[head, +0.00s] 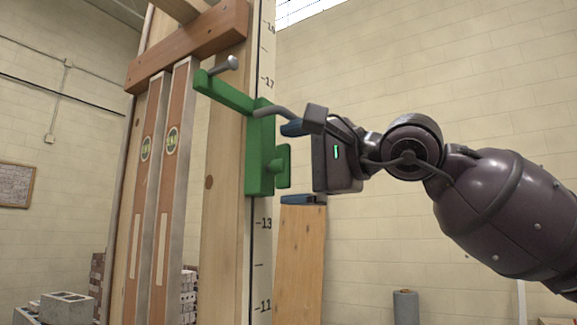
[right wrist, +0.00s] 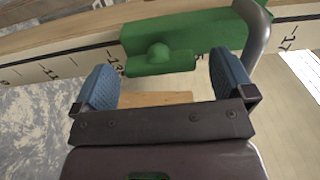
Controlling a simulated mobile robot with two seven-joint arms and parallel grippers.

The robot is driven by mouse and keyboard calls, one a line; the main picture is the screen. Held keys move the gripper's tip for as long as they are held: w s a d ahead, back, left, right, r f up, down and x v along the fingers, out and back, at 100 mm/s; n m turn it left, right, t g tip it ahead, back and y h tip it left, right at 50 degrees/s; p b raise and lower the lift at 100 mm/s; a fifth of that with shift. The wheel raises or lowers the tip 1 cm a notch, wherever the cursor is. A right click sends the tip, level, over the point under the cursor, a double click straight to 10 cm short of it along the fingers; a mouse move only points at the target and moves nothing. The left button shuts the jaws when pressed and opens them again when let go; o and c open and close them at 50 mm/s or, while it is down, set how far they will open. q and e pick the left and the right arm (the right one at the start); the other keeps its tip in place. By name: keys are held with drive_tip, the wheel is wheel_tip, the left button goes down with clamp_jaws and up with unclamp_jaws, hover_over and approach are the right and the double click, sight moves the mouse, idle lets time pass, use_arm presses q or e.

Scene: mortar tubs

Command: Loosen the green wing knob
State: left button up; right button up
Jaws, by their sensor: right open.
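The green wing knob (head: 283,166) sits on the right side of a green bracket (head: 259,148) on a wooden post with a number scale. Its flat wing stands upright in the head view. In the right wrist view the knob (right wrist: 160,62) shows as a wide wing with a round hub. My right gripper (head: 294,164) is open, its blue fingers above and below the knob in the head view. In the right wrist view the open gripper (right wrist: 163,72) has a finger to each side of the knob, with gaps on both sides. My left gripper is not in view.
A grey bent rod (head: 275,111) sticks out of the bracket close to the upper finger. Two long levels (head: 176,135) hang left of the post under a wooden crosspiece (head: 188,47). A wooden board (head: 300,265) stands below the gripper. Concrete blocks (head: 66,307) are at lower left.

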drive_tip(key=v, duration=0.9)
drive_tip(key=shift+s+d+b, duration=0.2)
drive_tip(key=shift+b, duration=0.25)
